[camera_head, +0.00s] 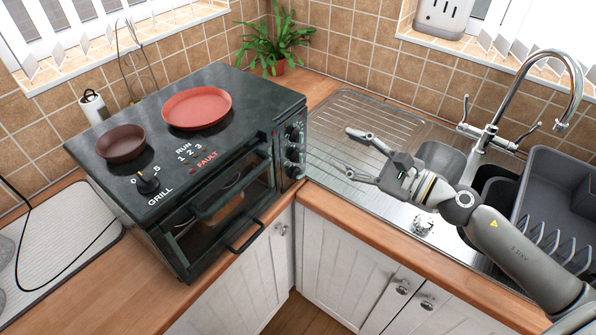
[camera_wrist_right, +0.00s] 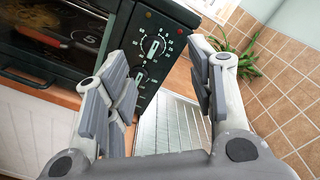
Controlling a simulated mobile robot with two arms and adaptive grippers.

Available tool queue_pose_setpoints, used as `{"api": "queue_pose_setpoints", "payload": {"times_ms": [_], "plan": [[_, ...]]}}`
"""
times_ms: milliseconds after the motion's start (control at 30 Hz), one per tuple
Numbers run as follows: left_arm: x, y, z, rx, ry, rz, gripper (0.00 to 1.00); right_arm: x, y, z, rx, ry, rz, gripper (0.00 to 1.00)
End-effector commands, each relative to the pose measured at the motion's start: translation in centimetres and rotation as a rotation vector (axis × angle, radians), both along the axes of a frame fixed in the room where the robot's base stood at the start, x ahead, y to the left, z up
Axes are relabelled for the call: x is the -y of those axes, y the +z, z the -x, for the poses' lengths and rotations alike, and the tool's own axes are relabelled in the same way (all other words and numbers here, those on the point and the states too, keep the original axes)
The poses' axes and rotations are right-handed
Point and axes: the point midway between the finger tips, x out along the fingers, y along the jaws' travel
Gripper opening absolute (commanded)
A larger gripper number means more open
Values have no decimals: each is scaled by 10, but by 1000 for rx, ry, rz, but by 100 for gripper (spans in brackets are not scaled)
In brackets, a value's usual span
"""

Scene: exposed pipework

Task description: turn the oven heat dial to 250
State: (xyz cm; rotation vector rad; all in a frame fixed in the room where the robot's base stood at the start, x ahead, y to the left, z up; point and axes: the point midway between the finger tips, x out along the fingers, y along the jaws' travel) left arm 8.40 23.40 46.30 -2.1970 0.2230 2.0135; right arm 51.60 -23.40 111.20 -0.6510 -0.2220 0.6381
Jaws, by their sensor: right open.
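The black oven (camera_head: 190,150) stands on the left worktop. Its control panel with several dark dials (camera_head: 293,150) faces right, toward the sink. In the right wrist view, an upper dial (camera_wrist_right: 153,45) has a pale ring of marks and small red print around it; a lower dial (camera_wrist_right: 140,76) sits beneath it. I cannot read the numbers or tell surely which is the heat dial. My right gripper (camera_head: 345,148) is open and empty above the drainer, to the right of the panel and apart from it. In the wrist view, the dials show between its fingers (camera_wrist_right: 160,65). My left gripper is out of view.
A red plate (camera_head: 197,107) and a brown bowl (camera_head: 121,143) sit on the oven top by a grill knob (camera_head: 147,182). A potted plant (camera_head: 276,45) stands behind. The steel drainer (camera_head: 335,125) is clear; a tap (camera_head: 520,85) and grey rack (camera_head: 560,200) are at right.

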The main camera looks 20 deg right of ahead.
Motion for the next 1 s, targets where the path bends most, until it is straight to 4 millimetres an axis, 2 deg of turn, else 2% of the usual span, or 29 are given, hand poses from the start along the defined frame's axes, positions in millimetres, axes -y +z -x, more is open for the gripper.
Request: {"api": "queue_pose_setpoints", "payload": {"times_ms": [33,100,233,400,667,1000], "plan": [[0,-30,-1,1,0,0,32,0,-30,0,0,0,0,50],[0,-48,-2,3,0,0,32,0,-48,0,-1,0,-1,50],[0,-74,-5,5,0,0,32,0,-74,0,0,-1,-1,50],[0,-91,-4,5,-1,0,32,0,-91,0,0,-1,-1,50],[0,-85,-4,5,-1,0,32,-4,-89,-7,0,-2,-4,50],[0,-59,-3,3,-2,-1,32,-34,-85,-44,2,-2,-4,50]]}}
